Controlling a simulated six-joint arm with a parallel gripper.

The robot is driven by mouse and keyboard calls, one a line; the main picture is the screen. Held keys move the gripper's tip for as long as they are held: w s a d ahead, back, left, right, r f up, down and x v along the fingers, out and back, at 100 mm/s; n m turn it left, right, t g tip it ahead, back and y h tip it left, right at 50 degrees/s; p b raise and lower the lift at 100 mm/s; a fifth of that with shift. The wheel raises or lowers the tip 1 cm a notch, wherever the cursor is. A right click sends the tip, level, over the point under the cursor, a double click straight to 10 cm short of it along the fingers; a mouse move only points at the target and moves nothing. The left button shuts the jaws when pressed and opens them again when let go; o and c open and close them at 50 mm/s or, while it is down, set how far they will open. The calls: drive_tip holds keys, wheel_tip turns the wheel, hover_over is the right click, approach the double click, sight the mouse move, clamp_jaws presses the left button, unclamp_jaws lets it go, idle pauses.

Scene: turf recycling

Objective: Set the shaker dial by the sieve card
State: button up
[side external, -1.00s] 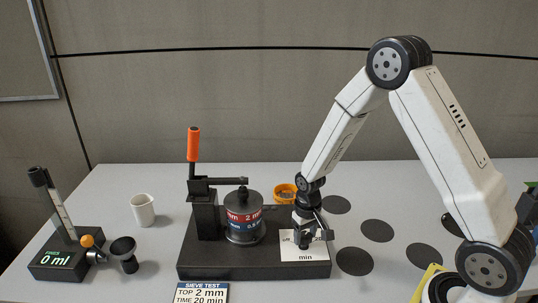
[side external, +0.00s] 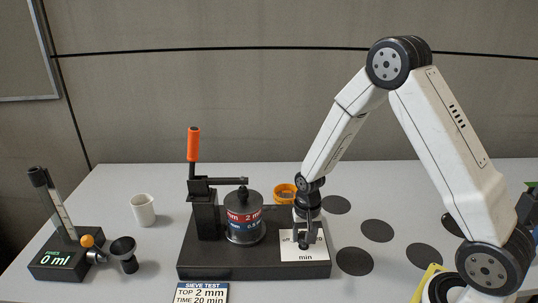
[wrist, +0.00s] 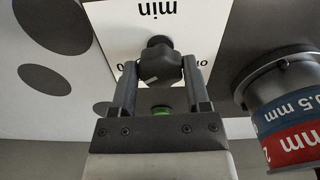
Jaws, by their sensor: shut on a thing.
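The dark dial knob (wrist: 160,62) stands on a white plate (side external: 291,249) marked "min", on the right of the black shaker base (side external: 200,269). My gripper (side external: 303,243) points down over this plate and is shut on the knob. In the wrist view, my gripper's two fingers (wrist: 160,68) flank the knob. Most of the dial's markings are hidden by knob and fingers, so its setting cannot be read. The sieve card (side external: 201,293) at the front reads "SIEVE TEST, TOP 2 mm, TIME 20 min"; its lower edge is cut off.
A sieve stack (side external: 243,228) with red and blue bands sits left of the dial, under a clamp with an orange handle (side external: 193,145). An orange ring-shaped item (side external: 284,193) lies behind. A white cup (side external: 143,210) and a "0 ml" device (side external: 58,262) stand at left.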

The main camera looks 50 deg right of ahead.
drive_tip(key=shift+w+r, duration=0.1)
drive_tip(key=o, duration=1.3)
drive_tip(key=shift+r, duration=3.85)
drive_tip(key=shift+s+a+r+n, duration=0.2)
drive_tip(key=shift+s+r+n, duration=0.05)
drive_tip(key=shift+s+n, duration=0.1)
drive_tip(key=shift+s+a+r+n+t, duration=0.45)
drive_tip(key=shift+s+a+r+n, duration=0.35)
drive_tip(key=shift+s+n, duration=0.6)
drive_tip(key=shift+s+a+r+n+t, duration=0.45)
drive_tip(key=shift+s+a+n, duration=0.6)
drive_tip(key=shift+s, duration=0.65)
drive_tip(key=shift+s+a+r+n+t, duration=0.4)
drive_tip(key=shift+s+a+r+n, duration=0.35)
drive_tip(key=shift+s+n, duration=0.7)
